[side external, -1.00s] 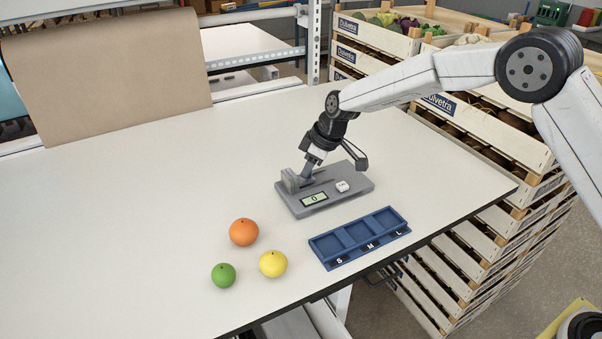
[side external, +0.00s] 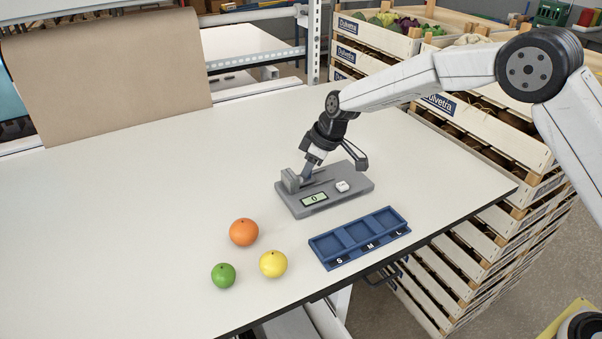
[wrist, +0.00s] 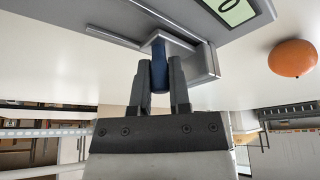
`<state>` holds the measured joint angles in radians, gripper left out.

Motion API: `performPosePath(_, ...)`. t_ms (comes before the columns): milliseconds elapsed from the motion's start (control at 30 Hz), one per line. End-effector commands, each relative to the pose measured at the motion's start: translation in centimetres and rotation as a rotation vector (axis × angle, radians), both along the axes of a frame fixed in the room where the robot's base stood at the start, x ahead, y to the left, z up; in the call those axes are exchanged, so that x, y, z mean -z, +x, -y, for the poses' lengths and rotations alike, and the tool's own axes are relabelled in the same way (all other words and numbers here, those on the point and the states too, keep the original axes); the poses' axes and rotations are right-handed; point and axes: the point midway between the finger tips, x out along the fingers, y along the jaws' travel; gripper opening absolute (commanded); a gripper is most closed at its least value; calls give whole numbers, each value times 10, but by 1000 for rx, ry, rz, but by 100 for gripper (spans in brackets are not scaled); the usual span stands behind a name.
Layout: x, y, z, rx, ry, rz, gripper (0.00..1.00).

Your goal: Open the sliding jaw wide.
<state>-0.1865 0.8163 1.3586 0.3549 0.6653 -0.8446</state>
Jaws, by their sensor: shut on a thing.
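The grey measuring device (side external: 350,192) lies on the table in the side view, with a small display (side external: 314,199) reading 0 and a white button (side external: 342,186). Its upright grey end block (side external: 289,181) stands at the left end of its slide. In the wrist view my gripper (wrist: 160,68) is shut on the blue handle (wrist: 158,58) of the sliding jaw. The handle is close beside the grey block (wrist: 207,62). In the side view my gripper (side external: 308,172) comes down at a tilt over the slide and partly hides the jaw.
An orange fruit (side external: 244,232), a yellow fruit (side external: 273,264) and a green fruit (side external: 223,275) lie in front of the device. A blue tray (side external: 322,258) marked S, M, L stands near the table's front edge. Stacked crates (side external: 470,130) stand beyond the right edge.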

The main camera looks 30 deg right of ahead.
Motion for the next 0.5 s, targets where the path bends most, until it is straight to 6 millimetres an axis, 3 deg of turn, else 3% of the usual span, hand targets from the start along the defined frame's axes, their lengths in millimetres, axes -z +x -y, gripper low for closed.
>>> performPosePath(333, -1, 1, 2, 0, -1, 2, 0)
performPosePath(500, -1, 1, 22, 2, -2, 0, 0)
